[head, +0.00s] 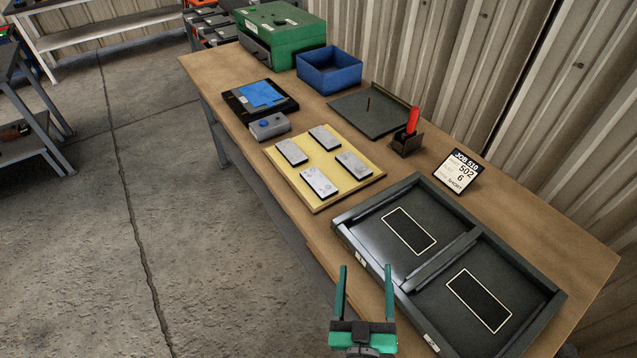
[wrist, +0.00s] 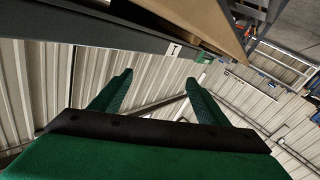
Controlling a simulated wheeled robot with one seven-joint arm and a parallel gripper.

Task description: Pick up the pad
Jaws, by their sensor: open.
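No thing in view is labelled as the pad. A flat blue piece (head: 262,94) lies on a black plate (head: 284,108) toward the far part of the bench and may be it. Several grey plates with round marks, one of them the nearest grey plate (head: 320,183), lie apart on a yellow board (head: 316,204). My gripper (head: 365,270) is open and empty at the bench's near front edge, well away from the blue piece and the board. In the wrist view my gripper (wrist: 159,80) shows its two green fingers apart with nothing between them.
A dark two-bay tray (head: 432,262) with outlined rectangles lies right of my gripper.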

